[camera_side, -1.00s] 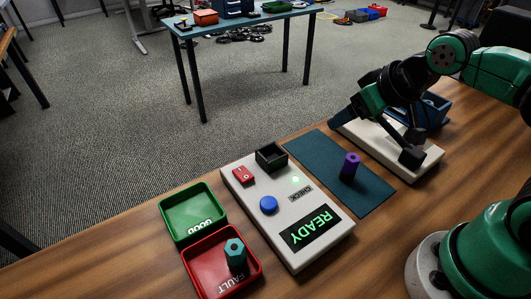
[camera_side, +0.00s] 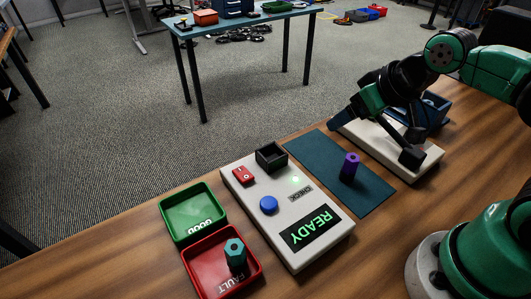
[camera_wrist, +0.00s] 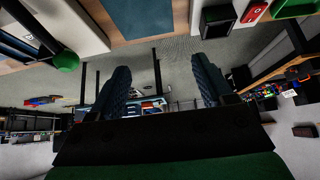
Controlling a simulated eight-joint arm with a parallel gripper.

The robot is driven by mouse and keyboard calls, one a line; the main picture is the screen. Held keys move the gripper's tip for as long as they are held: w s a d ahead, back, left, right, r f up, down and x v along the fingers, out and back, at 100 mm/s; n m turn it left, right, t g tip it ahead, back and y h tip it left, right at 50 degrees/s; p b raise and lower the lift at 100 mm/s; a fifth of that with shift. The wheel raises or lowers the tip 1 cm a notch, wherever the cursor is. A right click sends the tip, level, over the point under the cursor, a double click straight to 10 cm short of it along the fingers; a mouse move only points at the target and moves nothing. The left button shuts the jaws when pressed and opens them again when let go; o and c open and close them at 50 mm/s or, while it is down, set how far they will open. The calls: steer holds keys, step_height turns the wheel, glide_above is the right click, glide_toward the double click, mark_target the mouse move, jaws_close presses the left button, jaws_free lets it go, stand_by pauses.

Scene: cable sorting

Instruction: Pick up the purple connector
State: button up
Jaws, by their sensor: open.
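The purple connector (camera_side: 350,167) stands upright on the dark teal mat (camera_side: 372,193) in the side view. My gripper (camera_side: 374,138) is up and to the right of it, over the white block beyond the mat, and does not touch the connector. In the wrist view my gripper (camera_wrist: 160,80) has its two ribbed fingers wide apart with nothing between them. The purple connector is not visible in the wrist view.
Left of the mat is a white tester (camera_side: 240,184) with a black socket (camera_side: 271,156), blue button (camera_side: 269,204) and READY display (camera_side: 311,229). Further left are a green GOOD tray (camera_side: 178,232) and a red FAULT tray (camera_side: 201,282) holding a teal connector (camera_side: 235,254).

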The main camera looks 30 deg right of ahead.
mark_target(353, 157)
steer(key=f+g, duration=0.1)
steer(key=g, duration=0.1)
steer(key=d+f+m+g, duration=0.1)
steer(key=d+f+g, duration=0.1)
steer(key=f+g, duration=0.1)
steer(key=shift+s+f+m+g, duration=0.1)
steer(key=shift+s+m+g, duration=0.15)
steer(key=shift+m+g, duration=0.05)
steer(key=shift+s+d+f+g, duration=0.2)
steer(key=shift+f+g, duration=0.25)
steer(key=shift+g, duration=0.15)
steer(key=shift+f, duration=2.8)
jaws_close()
